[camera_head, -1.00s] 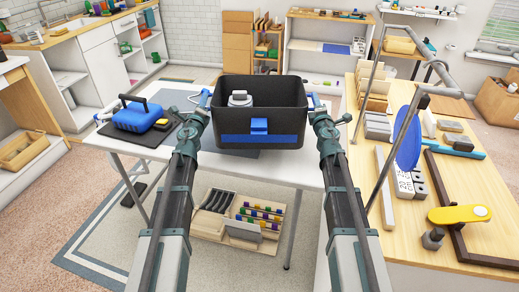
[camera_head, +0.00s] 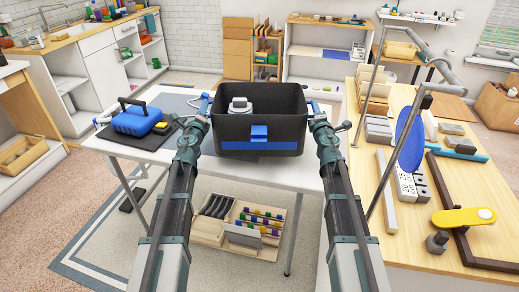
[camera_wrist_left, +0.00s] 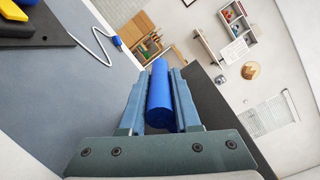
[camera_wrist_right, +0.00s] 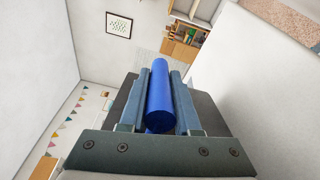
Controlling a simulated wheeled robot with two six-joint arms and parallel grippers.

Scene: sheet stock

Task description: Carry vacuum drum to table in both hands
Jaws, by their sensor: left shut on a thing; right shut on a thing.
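The vacuum drum (camera_head: 234,131), a black open-topped tub with a blue front latch, is upright between my two grippers in the head view. A grey-white part shows inside it. My left gripper (camera_head: 204,112) is shut on a blue bar handle at the drum's left side; the handle's blue bar (camera_wrist_left: 160,97) lies between the fingers in the left wrist view. My right gripper (camera_head: 317,114) is shut on the matching right handle, whose blue bar (camera_wrist_right: 160,97) shows in the right wrist view. The white table (camera_head: 285,178) is under and behind the drum; I cannot tell whether they touch.
A blue toolbox-like case (camera_head: 137,121) sits on a dark mat at the table's left. A wooden bench (camera_head: 410,225) with a metal frame, blue disc and yellow-handled tool stands close on the right. A low tray of tools (camera_head: 240,222) shows beneath the table.

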